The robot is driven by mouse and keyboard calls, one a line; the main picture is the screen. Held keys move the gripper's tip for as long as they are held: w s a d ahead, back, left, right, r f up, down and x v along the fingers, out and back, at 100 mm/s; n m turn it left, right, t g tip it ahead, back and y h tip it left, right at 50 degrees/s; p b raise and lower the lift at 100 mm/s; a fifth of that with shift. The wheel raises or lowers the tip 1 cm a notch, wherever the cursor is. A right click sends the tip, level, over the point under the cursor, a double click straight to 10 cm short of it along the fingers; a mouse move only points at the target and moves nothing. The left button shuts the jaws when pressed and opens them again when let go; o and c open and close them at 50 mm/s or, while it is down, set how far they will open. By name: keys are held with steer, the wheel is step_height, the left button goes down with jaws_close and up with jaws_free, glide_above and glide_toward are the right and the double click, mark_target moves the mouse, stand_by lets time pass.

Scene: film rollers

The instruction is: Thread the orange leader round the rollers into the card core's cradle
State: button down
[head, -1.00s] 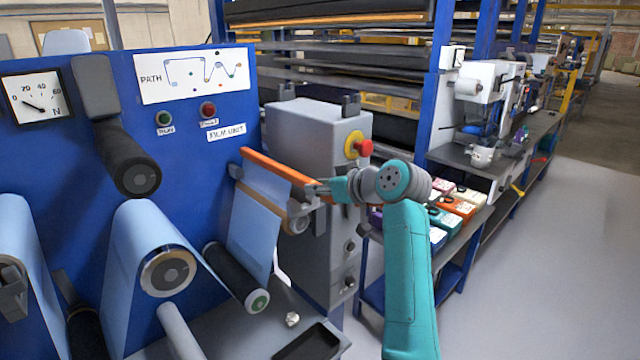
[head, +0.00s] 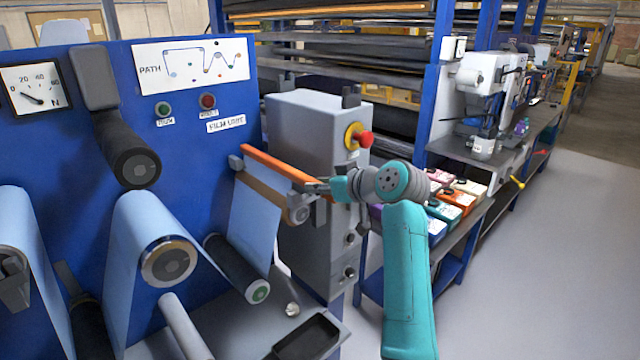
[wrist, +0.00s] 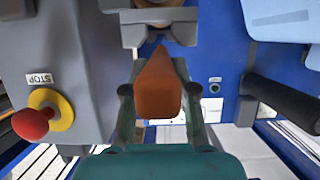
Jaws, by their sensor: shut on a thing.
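The orange leader (head: 275,164) is a long bar at the film's upper end, lying just above the brown card core (head: 262,189) in the head view. My gripper (head: 322,187) is shut on the leader's near end; the wrist view shows that orange end (wrist: 157,90) between the fingers. Pale blue film (head: 252,225) runs up from the green-ended lower roller (head: 240,272) to the leader, and the core shows in front of it. A grey bracket (wrist: 158,22) lies beyond the leader's tip in the wrist view. I cannot tell whether the leader touches the core or cradle.
A silver-ended roller (head: 168,262) carries film, and a black roller (head: 128,150) sits above it. A grey cabinet (head: 313,150) with a red stop button (head: 363,138) stands close behind my gripper. A dark tray (head: 307,338) lies below. Floor at right is clear.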

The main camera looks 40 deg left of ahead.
mark_target(328, 200)
steer(key=shift+f, duration=0.15)
steer(key=shift+f, duration=0.85)
steer(key=shift+f, duration=0.5)
stand_by(0.3)
jaws_free()
stand_by(0.4)
stand_by(0.7)
steer(key=shift+s+d+r, duration=0.1)
steer(key=shift+s+d, duration=0.05)
steer(key=shift+d, duration=0.45)
steer(key=shift+s+d+r, duration=0.1)
steer(key=shift+d, duration=0.5)
